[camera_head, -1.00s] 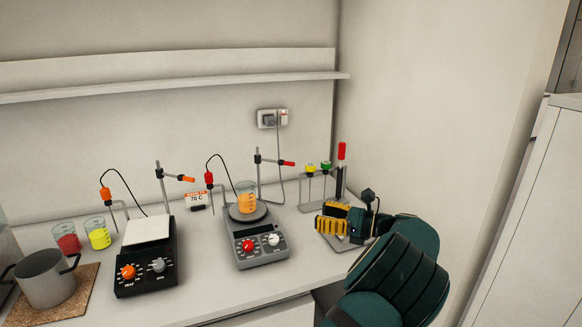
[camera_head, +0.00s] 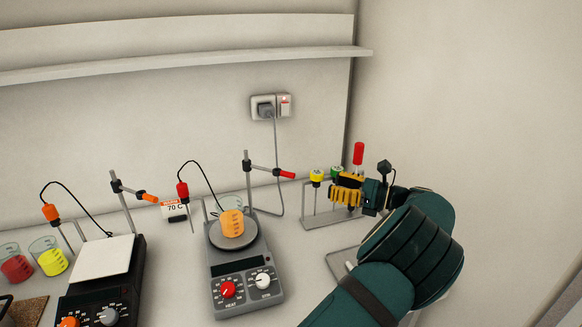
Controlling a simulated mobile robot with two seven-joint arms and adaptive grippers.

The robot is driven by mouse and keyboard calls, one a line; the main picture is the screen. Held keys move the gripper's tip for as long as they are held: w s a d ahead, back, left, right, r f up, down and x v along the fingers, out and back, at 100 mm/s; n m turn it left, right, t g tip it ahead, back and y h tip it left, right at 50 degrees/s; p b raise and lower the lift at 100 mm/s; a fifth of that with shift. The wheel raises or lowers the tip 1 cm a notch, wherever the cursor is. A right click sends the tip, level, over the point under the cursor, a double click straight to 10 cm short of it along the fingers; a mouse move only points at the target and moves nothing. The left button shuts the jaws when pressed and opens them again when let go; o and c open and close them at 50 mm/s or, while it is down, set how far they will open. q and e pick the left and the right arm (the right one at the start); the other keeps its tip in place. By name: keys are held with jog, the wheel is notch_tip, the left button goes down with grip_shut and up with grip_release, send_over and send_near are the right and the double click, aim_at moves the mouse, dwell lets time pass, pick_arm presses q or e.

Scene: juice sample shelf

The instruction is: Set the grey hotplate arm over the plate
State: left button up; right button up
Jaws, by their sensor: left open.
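The grey hotplate (camera_head: 240,285) stands at the middle of the bench, with a red knob and a white knob on its front. A beaker of orange liquid (camera_head: 232,222) sits on its round plate (camera_head: 215,239). The hotplate's arm (camera_head: 270,170), with a red end, is clamped on an upright rod behind the plate. It points right, off to the side of the plate. My left gripper (camera_head: 336,190), with yellow fingers, is open to the right of the red end, apart from it and in front of the tube stand. My right gripper is not in view.
A black hotplate (camera_head: 128,290) with an orange-tipped arm stands left. Red (camera_head: 16,268) and yellow (camera_head: 53,262) beakers are beyond it. A red probe (camera_head: 183,190) hangs beside the grey hotplate.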

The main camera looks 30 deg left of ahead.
aim_at(288, 174)
pick_arm(q)
jog(key=a, duration=0.4)
jog(key=s+a+b, duration=0.1)
jog(key=a, duration=0.4)
jog(key=s+a, duration=0.1)
jog(key=a, duration=0.3)
jog(key=shift+a+r+b, duration=0.1)
jog(key=shift+a+b, duration=0.15)
jog(key=shift+b, duration=0.05)
grip_shut()
